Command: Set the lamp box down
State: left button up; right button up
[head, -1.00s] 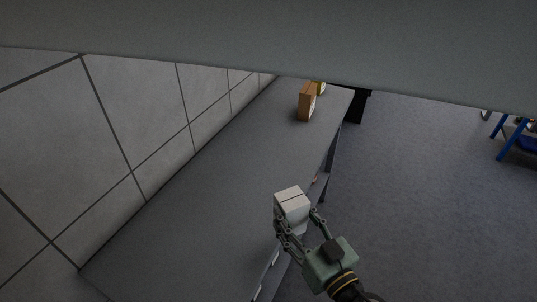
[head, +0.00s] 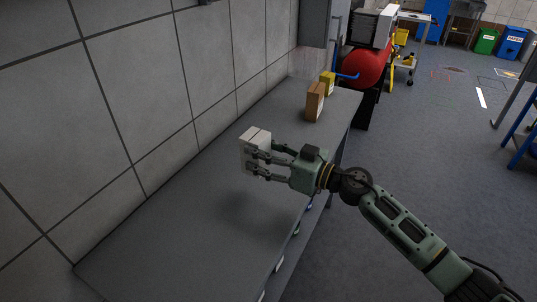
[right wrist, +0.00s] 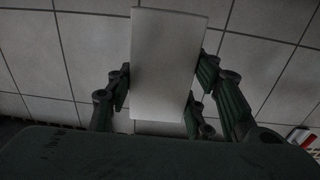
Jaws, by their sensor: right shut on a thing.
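The lamp box is a small white box (head: 254,139) with a dark seam along its top. My right gripper (head: 262,160) is shut on it and holds it over the grey bench top (head: 185,215), toward the wall side. A soft shadow lies on the bench below the gripper, so the box looks raised; its exact height I cannot tell. In the right wrist view the pale box (right wrist: 167,65) stands between the fingers (right wrist: 160,92), slightly tilted, with the tiled wall behind it. My left gripper is not in view.
A brown box (head: 314,101) and a yellow box (head: 327,82) stand at the bench's far end. A tiled wall (head: 105,120) runs along the left side. Small items show on a lower shelf under the front edge. The near and middle bench top is clear.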

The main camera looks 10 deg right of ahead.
jog(key=shift+w+r+n+g, duration=0.3)
jog(key=shift+w+r+g, duration=0.1)
jog(key=shift+w+r, duration=0.25)
jog(key=shift+s+a+f, duration=0.1)
jog(key=shift+s, duration=0.15)
send_over(249, 223)
notch_tip(249, 223, down, 6)
jog(key=shift+f+b, duration=0.45)
jog(key=shift+f, duration=1.75)
jog(key=shift+f, duration=0.15)
jog(key=o, duration=1.3)
jog(key=shift+c, duration=0.2)
